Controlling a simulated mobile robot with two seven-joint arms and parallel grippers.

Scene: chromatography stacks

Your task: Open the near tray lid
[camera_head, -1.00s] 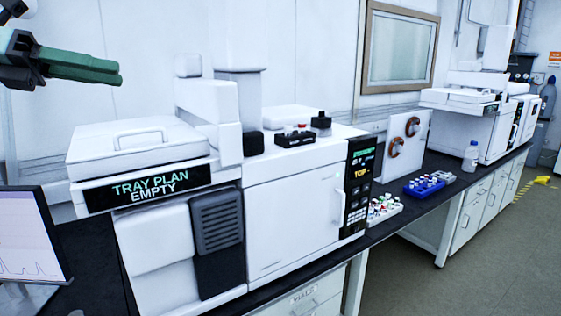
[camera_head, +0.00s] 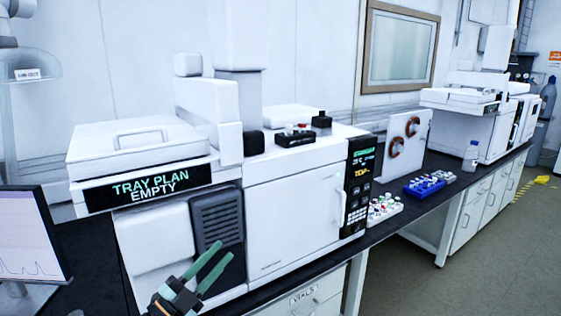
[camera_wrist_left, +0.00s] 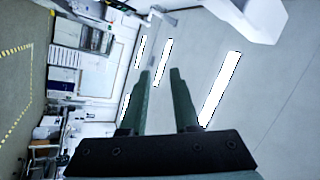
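The near tray lid (camera_head: 172,153) is a white flat cover with a raised handle (camera_head: 140,132), lying shut on top of the near instrument, at the left of the head view. The display under its front edge reads "TRAY PLAN EMPTY" (camera_head: 150,188). My left gripper (camera_head: 224,250) is low in front of the instrument's dark vent, below and to the right of the lid and apart from it. Its green fingers are parted with nothing between them; the left wrist view shows the same empty gap (camera_wrist_left: 160,73). My right gripper is not in view.
A monitor (camera_head: 28,238) stands at the lower left. A white autosampler tower (camera_head: 238,95) rises just right of the lid. A white rack of vials (camera_head: 384,208) and a blue rack (camera_head: 424,186) sit on the dark bench. A second instrument (camera_head: 495,130) stands farther back.

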